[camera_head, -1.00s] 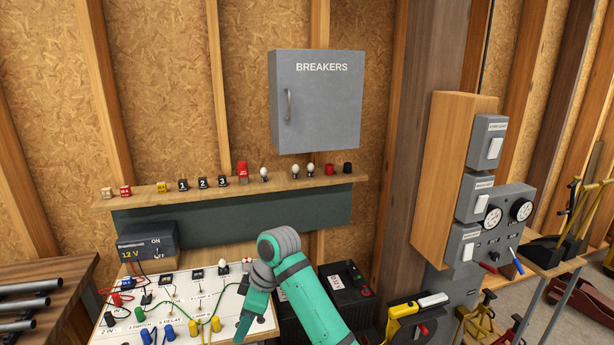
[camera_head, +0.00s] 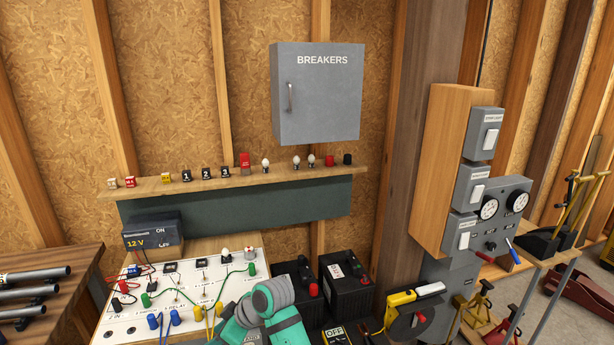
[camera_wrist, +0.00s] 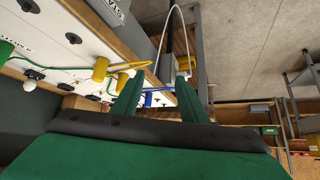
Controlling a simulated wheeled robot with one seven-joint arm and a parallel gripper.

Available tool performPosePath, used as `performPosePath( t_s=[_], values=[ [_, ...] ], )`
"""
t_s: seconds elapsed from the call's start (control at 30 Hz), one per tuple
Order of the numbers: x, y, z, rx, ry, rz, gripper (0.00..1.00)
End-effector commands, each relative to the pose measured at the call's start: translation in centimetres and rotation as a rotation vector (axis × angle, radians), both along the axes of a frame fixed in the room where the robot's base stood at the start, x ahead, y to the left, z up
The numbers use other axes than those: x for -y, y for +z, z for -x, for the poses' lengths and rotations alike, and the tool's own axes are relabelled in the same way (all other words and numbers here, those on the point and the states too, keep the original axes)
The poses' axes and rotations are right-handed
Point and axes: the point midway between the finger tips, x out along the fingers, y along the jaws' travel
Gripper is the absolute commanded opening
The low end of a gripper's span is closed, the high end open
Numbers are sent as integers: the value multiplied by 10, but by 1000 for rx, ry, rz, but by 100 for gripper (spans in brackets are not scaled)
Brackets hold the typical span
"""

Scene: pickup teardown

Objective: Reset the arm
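My arm (camera_head: 265,312), green with grey joints, is folded low at the bottom centre of the head view, in front of the white circuit board's right end. My gripper's fingers are out of sight there. In the wrist view my gripper (camera_wrist: 158,88) shows two green fingers standing well apart, with nothing visibly held between them. Beyond the fingertips are a yellow plug (camera_wrist: 101,69), a blue wire and a pale looped cable (camera_wrist: 163,28). Their distance from the fingers cannot be told.
The white circuit board (camera_head: 111,330) carries several plugs and wires. Two black batteries (camera_head: 345,300) stand to its right. A shelf (camera_head: 230,182) with small parts runs along the wall below the grey breaker box (camera_head: 317,95). A reel (camera_head: 408,328) and switch post (camera_head: 440,175) are at right.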

Motion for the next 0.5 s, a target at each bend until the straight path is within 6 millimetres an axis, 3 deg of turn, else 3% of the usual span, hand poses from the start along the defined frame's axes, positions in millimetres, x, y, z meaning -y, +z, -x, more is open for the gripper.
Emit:
performPosePath(
  t_s=[0.2, 0.5],
  values=[
    [-32, -38, 16, -2, -166, -182, 40],
    [-42, -81, 43, -4, -428, -378, 40]
  ],
)
